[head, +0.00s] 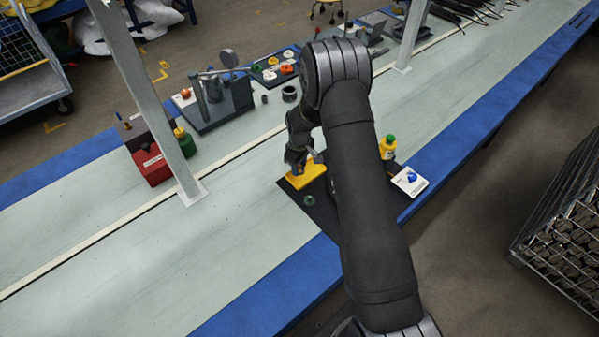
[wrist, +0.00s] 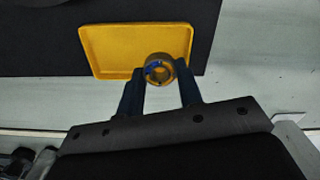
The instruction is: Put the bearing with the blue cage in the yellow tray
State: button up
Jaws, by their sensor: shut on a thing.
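The yellow tray (head: 310,180) lies on a dark mat on the bench. It also shows in the wrist view (wrist: 110,50), below and beyond the fingers. My gripper (wrist: 158,78) is shut on a grey ring-shaped bearing (wrist: 170,66). Blue shows inside its ring, at the left, and yellow shows through its hole. In the wrist view the bearing overlaps the tray's near edge; its height above the tray is hard to tell. In the head view my gripper (head: 303,164) is at the tray's far side, and the bearing cannot be made out there.
A green ring (head: 309,200) lies on the dark mat (head: 322,217) near the tray. Right of my arm are a yellow bottle (head: 387,150) and a white card (head: 409,184) with a blue item. A metal post (head: 160,100) stands left.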

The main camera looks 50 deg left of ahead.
aim_at(300, 168)
jog(key=shift+f, duration=1.8)
jog(key=shift+f, duration=0.1)
jog(key=o, duration=0.7)
notch_tip(300, 168, up, 12)
jog(key=shift+r, duration=0.1)
jog(key=shift+f, duration=4.2)
